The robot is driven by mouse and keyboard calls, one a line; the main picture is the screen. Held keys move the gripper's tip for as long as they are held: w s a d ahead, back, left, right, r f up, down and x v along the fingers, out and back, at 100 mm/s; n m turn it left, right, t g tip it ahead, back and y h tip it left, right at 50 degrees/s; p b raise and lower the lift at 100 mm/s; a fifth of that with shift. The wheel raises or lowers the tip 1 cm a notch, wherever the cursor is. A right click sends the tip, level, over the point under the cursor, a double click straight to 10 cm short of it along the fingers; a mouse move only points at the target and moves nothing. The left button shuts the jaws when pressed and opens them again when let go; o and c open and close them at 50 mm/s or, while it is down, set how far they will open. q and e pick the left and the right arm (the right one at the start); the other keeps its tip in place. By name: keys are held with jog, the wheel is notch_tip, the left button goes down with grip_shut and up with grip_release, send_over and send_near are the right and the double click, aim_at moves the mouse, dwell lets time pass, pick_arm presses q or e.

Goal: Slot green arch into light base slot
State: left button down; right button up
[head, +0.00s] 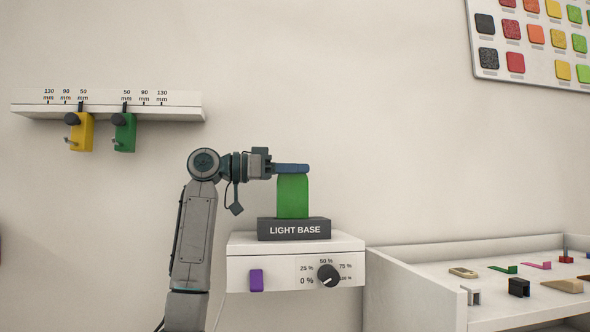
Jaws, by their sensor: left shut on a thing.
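The green arch (292,197) stands upright at the dark light base (294,229), its lower edge meeting the base's top. Whether it sits down in the slot cannot be told, as the slot itself is hidden. My left gripper (292,169) comes in from the left and is shut on the top edge of the green arch. The light base rests on a white box (240,267) with a dial. My right gripper is not in view.
The white box carries a black dial (328,275) and a purple piece (256,280). A white tray table (400,285) with several small pieces stands at right. A wall rail (150,105) holds yellow (82,133) and green (124,134) sliders at upper left.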

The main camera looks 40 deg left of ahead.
pick_arm(q)
jog(key=shift+f+b, duration=1)
jog(key=shift+f, duration=0.3)
jog(key=c, duration=1.4)
grip_release()
jog(key=shift+c, duration=0.2)
jog(key=shift+s, duration=0.1)
jog(key=shift+s+a+f, duration=0.1)
jog(key=shift+s+a, duration=0.1)
jog(key=shift+a, duration=0.05)
jog(key=b+v, duration=0.3)
jog(key=v, duration=0.7)
jog(key=shift+s, duration=0.1)
